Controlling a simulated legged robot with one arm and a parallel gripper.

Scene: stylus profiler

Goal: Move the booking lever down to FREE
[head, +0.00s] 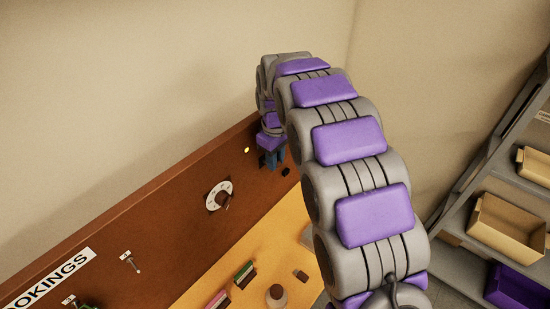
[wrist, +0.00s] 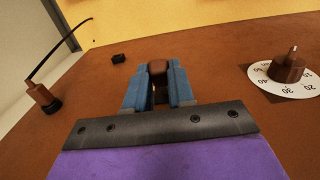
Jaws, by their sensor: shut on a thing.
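My gripper (head: 271,160) is at the brown board, at the far end of my arm in the head view. In the wrist view, the blue fingers of my gripper (wrist: 158,88) are closed around a brown knob, which looks like the booking lever (wrist: 158,67). Only the top of the knob shows between the fingers. The rest of the lever is hidden by the fingers and the gripper body. No FREE marking can be read in either view.
A white dial with a brown knob (head: 220,196) is on the board; it also shows in the wrist view (wrist: 288,70). A small black block (wrist: 118,58) and a brown plug with a black cable (wrist: 42,98) are nearby. A BOOKINGS sign (head: 48,281) is lower left. Shelves with bins (head: 505,228) stand right.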

